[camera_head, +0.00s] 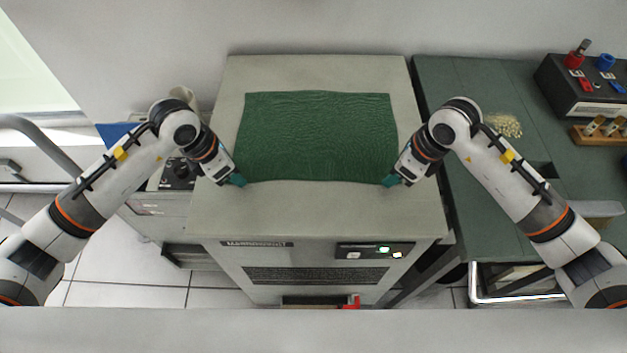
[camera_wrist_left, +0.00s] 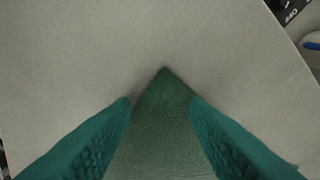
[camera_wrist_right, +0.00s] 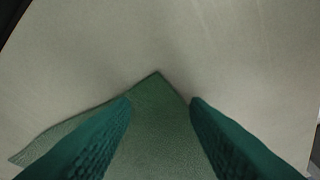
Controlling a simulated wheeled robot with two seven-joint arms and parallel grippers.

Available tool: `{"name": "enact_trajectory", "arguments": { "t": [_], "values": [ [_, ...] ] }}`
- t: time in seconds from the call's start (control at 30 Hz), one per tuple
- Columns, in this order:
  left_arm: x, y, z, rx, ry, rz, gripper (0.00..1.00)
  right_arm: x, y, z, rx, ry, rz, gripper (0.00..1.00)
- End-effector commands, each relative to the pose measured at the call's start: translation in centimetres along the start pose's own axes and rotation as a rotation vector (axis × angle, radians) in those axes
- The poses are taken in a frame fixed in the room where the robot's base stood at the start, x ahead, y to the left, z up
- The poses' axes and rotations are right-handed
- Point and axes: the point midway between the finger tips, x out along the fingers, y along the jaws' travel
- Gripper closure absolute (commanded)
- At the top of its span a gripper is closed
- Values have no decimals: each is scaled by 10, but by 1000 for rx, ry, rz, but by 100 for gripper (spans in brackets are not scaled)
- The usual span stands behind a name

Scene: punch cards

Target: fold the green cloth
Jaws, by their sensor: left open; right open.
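The green cloth (camera_head: 317,135) lies spread out flat, with slight wrinkles, on top of the grey machine cabinet (camera_head: 300,212). My left gripper (camera_head: 238,181) is at the cloth's near left corner. In the left wrist view that corner (camera_wrist_left: 164,100) points between the two open teal fingers (camera_wrist_left: 160,105). My right gripper (camera_head: 389,181) is at the near right corner. In the right wrist view that corner (camera_wrist_right: 157,105) lies between the open fingers (camera_wrist_right: 160,105), with a cloth edge running off to the left. I cannot tell whether the fingers touch the cloth.
A dark green side table (camera_head: 460,90) stands to the right, with a pile of pale bits (camera_head: 503,125), a black box (camera_head: 590,85) and a wooden rack of vials (camera_head: 600,131). The cabinet top in front of the cloth is bare. A wall stands behind.

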Motion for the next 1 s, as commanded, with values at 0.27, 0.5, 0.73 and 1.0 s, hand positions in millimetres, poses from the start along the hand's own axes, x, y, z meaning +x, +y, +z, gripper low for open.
{"name": "enact_trajectory", "arguments": {
  "t": [0.27, 0.5, 0.73, 1.0],
  "values": [
    [2, 0, 0, 0, 0, 0, 58, 2, 0, 1, 0, 0, -1, 58],
    [2, 0, 1, 0, 0, 1, 64, 4, 0, 1, 0, -1, -1, 64],
    [2, 0, 1, 0, 0, 1, 83, 4, -1, 2, 0, -2, -2, 83],
    [2, 0, 1, 0, -1, 1, 100, 5, -1, 2, 0, -3, -3, 100]
  ]
}}
